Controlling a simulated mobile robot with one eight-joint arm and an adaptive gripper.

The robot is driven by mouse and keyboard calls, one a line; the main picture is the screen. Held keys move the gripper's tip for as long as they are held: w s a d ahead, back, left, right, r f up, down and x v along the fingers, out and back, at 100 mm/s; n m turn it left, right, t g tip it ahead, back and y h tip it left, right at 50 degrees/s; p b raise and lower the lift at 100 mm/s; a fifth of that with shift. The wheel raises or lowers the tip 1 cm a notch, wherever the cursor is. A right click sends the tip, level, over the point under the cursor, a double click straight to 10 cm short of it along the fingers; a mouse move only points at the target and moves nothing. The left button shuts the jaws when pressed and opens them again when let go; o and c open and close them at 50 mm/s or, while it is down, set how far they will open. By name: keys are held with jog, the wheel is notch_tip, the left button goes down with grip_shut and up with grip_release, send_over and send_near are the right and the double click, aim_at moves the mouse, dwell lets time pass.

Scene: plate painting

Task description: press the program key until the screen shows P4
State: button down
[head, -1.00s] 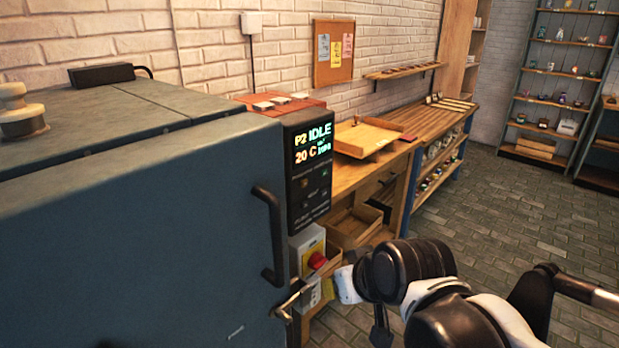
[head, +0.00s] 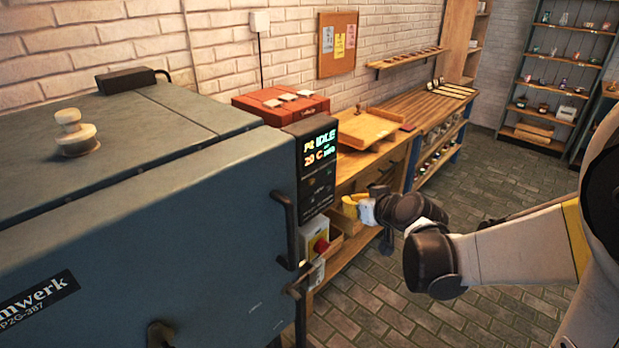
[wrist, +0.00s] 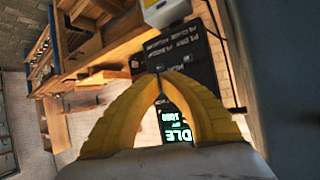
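The black control panel (head: 316,170) is on the right front corner of the blue-grey kiln (head: 200,200). Its lit screen (head: 319,147) shows IDLE and 20 C; the program digit after P is too blurred to read. Dark keys sit below the screen, and I cannot tell which is the program key. My gripper (head: 349,207) has yellow fingers and is just right of the panel's lower part, apparently apart from it. In the wrist view, the fingertips (wrist: 163,76) meet, with nothing between them. The panel (wrist: 188,55) is behind them, its screen (wrist: 176,122) partly hidden by the fingers.
A switch box with a red knob (head: 321,245) is below the panel. The kiln's door handle (head: 284,230) sticks out left of it. A wooden workbench (head: 405,112) with a tray (head: 368,130) runs along the wall behind. The brick floor at right is open.

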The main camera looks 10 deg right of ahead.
aim_at(316, 186)
jog(key=shift+w+a, duration=0.85)
jog(key=shift+w, duration=0.35)
jog(key=shift+w+a, duration=0.9)
jog(key=shift+w, duration=0.3)
jog(key=shift+w+a, duration=0.85)
jog(key=shift+w, duration=0.35)
jog(key=shift+w+a+b, duration=0.25)
jog(key=shift+w+b, duration=0.05)
jog(key=shift+w+a, duration=0.15)
jog(key=shift+w, duration=0.1)
jog(key=shift+s+d, duration=0.4)
jog(key=shift+s, duration=0.2)
jog(key=shift+w, duration=0.1)
jog(key=shift+w+a, duration=0.25)
jog(key=shift+w, duration=0.05)
